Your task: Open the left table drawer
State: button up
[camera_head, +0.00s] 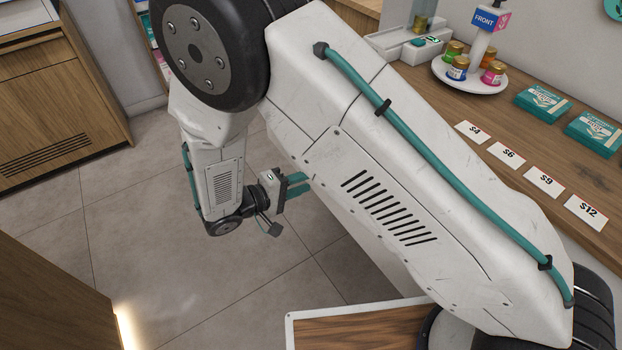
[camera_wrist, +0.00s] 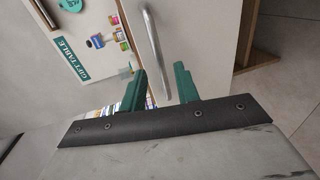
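In the wrist view a silver bar handle (camera_wrist: 154,45) is fixed to a pale grey front panel (camera_wrist: 205,40). It looks like a drawer front, but I cannot tell whether it is the left one. My gripper (camera_wrist: 160,70) is open, with its two teal fingers apart. The handle's lower end appears in the gap between the fingers; I cannot tell how far ahead it lies, and no contact is clear. In the head view my gripper (camera_head: 298,184) points right, low over the tiled floor. My own arm hides the counter front and the handle there.
Wooden cabinets (camera_head: 60,100) stand at left. The floor (camera_head: 150,240) between is clear. The wrist view shows a "GIFT TABLE" sign (camera_wrist: 72,45).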

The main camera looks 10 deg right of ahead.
jog(key=v, duration=0.4)
jog(key=shift+a, duration=0.2)
dwell(0.3)
jog(key=s+d+r+m+g+y, duration=0.2)
jog(key=s+d+r+g+y, duration=0.1)
jog(key=s+d+r+y, duration=0.4)
jog(key=s+d+r+m+g+y, duration=0.3)
jog(key=s+d+r+y, duration=0.3)
jog(key=s+d+r, duration=0.7)
jog(key=d+r, duration=0.7)
jog(key=r, duration=0.1)
jog(key=shift+s+d+m+y, duration=0.2)
jog(key=shift+d+m+y, duration=0.1)
jog(key=shift+d+y, duration=0.1)
